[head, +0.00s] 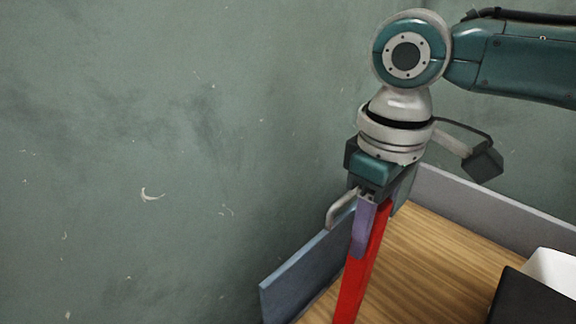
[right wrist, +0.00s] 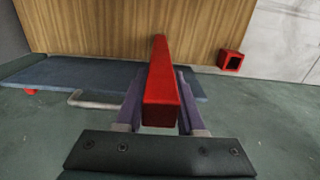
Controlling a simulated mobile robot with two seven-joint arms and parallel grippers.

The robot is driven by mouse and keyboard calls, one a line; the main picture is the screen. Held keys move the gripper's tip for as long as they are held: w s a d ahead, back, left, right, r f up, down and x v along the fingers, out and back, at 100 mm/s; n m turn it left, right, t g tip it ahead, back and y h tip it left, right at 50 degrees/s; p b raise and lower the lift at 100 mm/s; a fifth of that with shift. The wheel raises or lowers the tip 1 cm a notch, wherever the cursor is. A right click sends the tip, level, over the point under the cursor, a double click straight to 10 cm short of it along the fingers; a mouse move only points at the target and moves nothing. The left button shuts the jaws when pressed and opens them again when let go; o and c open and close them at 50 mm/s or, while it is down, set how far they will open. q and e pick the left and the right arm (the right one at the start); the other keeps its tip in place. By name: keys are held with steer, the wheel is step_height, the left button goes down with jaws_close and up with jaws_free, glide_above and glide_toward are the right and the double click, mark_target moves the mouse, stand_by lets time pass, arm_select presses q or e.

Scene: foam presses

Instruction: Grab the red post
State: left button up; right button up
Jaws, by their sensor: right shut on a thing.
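The red post (head: 358,273) is a long square bar that stands upright, a little tilted in the head view, over the wooden surface. In the right wrist view the red post (right wrist: 162,85) runs away between the two purple fingers. My right gripper (head: 368,228) is shut on the red post near its top end; it also shows in the right wrist view (right wrist: 160,108). The lower end of the post is cut off by the frame in the head view. My left gripper is in neither view.
The wooden surface (head: 440,262) has a blue-grey side panel (head: 302,277) at left and a grey rim (head: 495,208) at the back. A black box (head: 530,302) and a white object (head: 556,270) stand at right. In the wrist view a small red hollow piece (right wrist: 231,60) lies right.

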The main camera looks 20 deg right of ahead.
jaws_close()
stand_by(0.6)
